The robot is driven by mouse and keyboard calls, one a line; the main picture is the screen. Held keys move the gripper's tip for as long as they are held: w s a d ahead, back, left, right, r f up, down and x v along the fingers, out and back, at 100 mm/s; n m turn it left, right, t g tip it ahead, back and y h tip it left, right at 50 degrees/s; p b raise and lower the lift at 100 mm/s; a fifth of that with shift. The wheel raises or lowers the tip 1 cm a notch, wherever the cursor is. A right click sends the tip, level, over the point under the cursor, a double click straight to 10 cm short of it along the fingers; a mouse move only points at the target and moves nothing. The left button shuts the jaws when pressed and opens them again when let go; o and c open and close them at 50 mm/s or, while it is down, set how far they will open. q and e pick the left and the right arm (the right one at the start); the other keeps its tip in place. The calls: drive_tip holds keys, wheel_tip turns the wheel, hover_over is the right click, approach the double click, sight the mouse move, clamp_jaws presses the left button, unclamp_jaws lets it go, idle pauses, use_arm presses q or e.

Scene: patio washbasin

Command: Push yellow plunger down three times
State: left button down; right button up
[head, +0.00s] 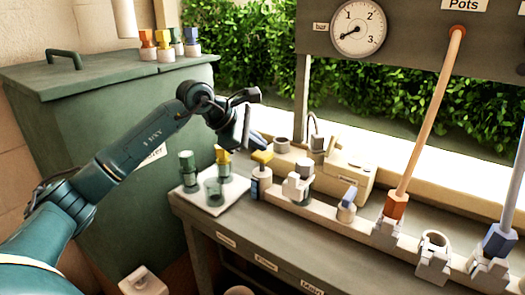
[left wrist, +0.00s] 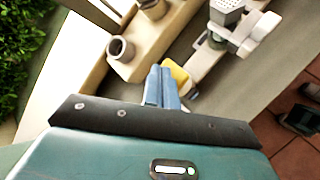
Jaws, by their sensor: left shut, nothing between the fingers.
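The yellow plunger (head: 262,157) is a yellow cap on top of a blue and white body (head: 261,181) at the left end of the bench rail. My left gripper (head: 259,144) is just above and beside the plunger in the head view. Its blue fingers are shut together with nothing between them. In the left wrist view the shut fingers (left wrist: 161,88) partly cover the yellow plunger (left wrist: 178,75), which shows just right of them. I cannot tell whether the fingertips touch it. My right gripper is not in view.
A white tray (head: 201,204) with green bottles and a glass, one bottle yellow-topped, stands left of the plunger. White valve fittings (head: 298,187) and a blue-tipped part (head: 347,202) stand along the rail. An orange-ended hose (head: 395,205) and a gauge (head: 358,28) are to the right.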

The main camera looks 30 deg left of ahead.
sight(257, 155)
use_arm(q)
wheel_tip(257, 155, up, 6)
drive_tip(key=p, duration=0.4)
drive_tip(key=shift+p, duration=0.4)
idle(0.6)
